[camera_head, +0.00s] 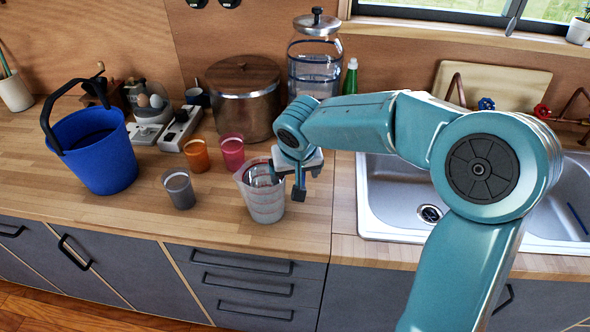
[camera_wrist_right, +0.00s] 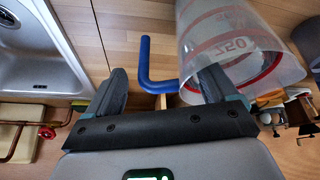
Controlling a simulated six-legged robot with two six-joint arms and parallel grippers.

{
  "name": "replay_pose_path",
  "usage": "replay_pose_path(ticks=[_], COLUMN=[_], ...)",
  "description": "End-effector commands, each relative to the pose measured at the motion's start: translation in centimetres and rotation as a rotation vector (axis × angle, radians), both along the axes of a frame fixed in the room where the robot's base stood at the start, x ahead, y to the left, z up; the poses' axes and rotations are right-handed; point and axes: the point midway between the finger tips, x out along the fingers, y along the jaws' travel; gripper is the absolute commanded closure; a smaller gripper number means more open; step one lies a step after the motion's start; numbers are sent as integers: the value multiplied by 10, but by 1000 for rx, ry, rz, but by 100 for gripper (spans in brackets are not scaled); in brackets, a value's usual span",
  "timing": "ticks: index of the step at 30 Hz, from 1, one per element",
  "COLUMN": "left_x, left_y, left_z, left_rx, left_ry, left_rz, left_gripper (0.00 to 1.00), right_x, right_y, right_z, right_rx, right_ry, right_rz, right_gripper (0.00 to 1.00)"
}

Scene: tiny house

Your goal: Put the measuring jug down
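The clear measuring jug (camera_head: 262,203) with red markings stands upright on the wooden counter, left of the sink. In the right wrist view its wall (camera_wrist_right: 235,45) fills the upper right, and its blue L-shaped handle (camera_wrist_right: 147,62) shows beside it. My right gripper (camera_head: 287,180) is at the jug's right side. In the right wrist view the gripper (camera_wrist_right: 163,85) has its fingers wide apart. The handle lies between them with a gap to the left finger. The right finger overlaps the jug's wall; I cannot tell whether they touch. My left gripper is not in view.
A grey cup (camera_head: 180,190), an orange cup (camera_head: 197,155) and a pink cup (camera_head: 232,152) stand left of the jug. A blue bucket (camera_head: 100,160) is farther left. A large pot (camera_head: 245,100) stands behind. The sink (camera_head: 385,200) lies right, the counter's edge in front.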

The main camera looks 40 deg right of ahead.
Motion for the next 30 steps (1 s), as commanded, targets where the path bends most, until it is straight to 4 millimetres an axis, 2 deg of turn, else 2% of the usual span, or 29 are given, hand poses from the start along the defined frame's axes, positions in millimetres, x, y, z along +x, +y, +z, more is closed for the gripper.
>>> replay_pose_path(ticks=[2,5,12,18,23,30], left_x=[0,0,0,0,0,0], left_y=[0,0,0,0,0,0], left_z=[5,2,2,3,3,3], left_rx=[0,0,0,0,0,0], left_ry=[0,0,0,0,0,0], left_rz=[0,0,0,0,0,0], left_gripper=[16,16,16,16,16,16], right_x=[0,-4,-21,-33,-37,-38], right_y=[0,3,16,24,27,27], right_z=[5,17,69,102,112,113], right_rx=[0,0,-1,0,0,0], right_ry=[0,-5,-7,-4,0,0], right_rz=[0,0,1,1,1,0], right_gripper=[14,14,14,14,14,14])
